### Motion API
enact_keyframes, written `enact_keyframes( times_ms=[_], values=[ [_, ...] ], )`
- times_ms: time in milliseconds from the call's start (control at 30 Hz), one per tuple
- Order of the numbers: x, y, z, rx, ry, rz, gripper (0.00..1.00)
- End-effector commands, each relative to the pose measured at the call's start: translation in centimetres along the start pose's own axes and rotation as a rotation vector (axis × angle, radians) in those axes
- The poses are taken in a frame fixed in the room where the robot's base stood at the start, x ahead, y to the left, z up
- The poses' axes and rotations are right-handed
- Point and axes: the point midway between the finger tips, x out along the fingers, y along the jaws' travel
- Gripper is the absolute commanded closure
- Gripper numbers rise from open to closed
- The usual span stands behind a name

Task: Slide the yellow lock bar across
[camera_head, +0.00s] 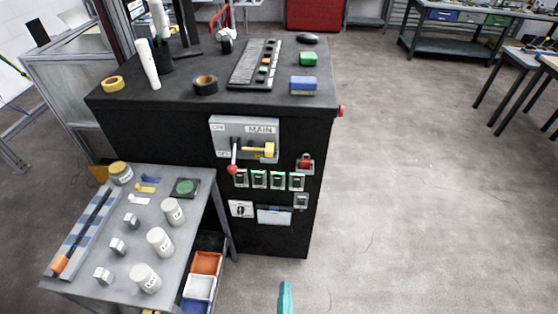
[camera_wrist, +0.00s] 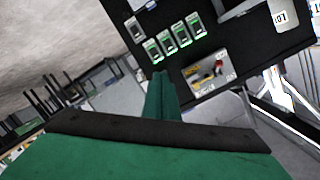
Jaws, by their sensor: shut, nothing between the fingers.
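The yellow lock bar (camera_head: 262,151) sits on the grey MAIN panel (camera_head: 221,128), on the front of the black cabinet. A lever with a red ball end (camera_head: 232,169) hangs at the panel's lower left, to the left of the bar. In the wrist view the panel (camera_wrist: 198,72) appears turned over and small, and the bar is hard to make out on it. My gripper's green fingers (camera_wrist: 160,78) are shut and empty, well apart from the panel. In the head view only the tip of my gripper (camera_head: 286,290) shows at the bottom edge.
Several green-lit switches (camera_head: 259,180) sit below the panel, with a red-knobbed switch (camera_head: 305,162) to the right. A grey side table (camera_head: 90,255) with white jars stands at the left front. Floor (camera_head: 400,220) right of the cabinet is clear.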

Motion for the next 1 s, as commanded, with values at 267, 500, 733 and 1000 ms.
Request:
enact_keyframes(
  times_ms=[267,500,733,1000],
  values=[
    [8.4,-1.9,-4.1,0.324,0.017,-0.057,1.00],
    [14.6,-4.7,-9.0,0.579,-0.005,-0.132,1.00],
    [18.9,-7.8,-14.3,0.772,-0.051,-0.209,1.00],
    [20.7,-9.8,-17.0,0.864,-0.092,-0.250,1.00]
  ],
)
